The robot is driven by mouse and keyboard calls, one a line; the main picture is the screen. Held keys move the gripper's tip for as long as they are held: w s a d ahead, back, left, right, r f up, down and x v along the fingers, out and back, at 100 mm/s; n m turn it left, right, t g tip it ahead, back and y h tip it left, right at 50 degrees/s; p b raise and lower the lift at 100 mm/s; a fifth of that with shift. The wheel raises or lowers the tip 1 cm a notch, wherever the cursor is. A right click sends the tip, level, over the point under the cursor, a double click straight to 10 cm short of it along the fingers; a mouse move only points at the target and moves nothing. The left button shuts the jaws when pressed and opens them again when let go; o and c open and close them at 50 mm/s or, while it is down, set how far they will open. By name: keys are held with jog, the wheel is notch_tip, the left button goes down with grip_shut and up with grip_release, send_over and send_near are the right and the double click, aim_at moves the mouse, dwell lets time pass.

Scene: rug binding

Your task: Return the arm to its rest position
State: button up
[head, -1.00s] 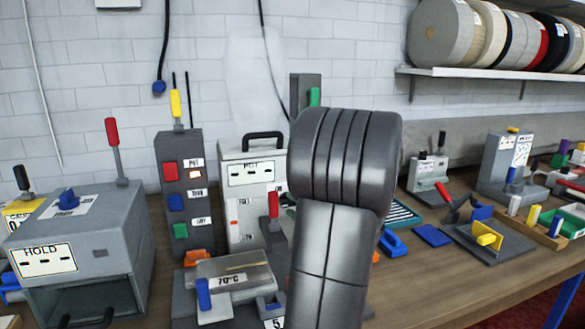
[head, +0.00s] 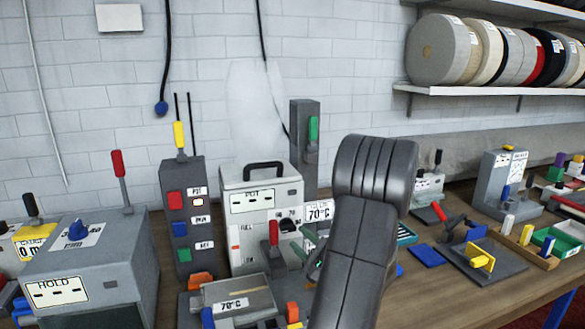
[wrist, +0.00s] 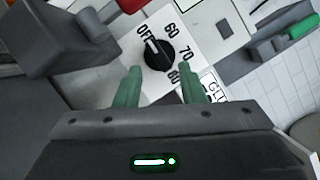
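My arm (head: 355,250) rises through the middle of the head view, with its elbow in front of the bench. Just beyond the fingertips is a black dial (wrist: 159,54) on a white panel marked OFF, 60, 70 and 80. Its white pointer line is turned towards OFF. I cannot tell whether the fingers touch the panel.
The white pot unit (head: 250,205) stands close to my arm, with a grey column (head: 304,140) behind. A grey HOLD box (head: 90,265) is at left. A button tower (head: 185,220) stands beside the pot unit. Blue and yellow parts and a tray (head: 532,255) lie at right.

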jog(key=b+v, duration=0.2)
jog(key=v, duration=0.8)
jog(key=shift+s, duration=0.15)
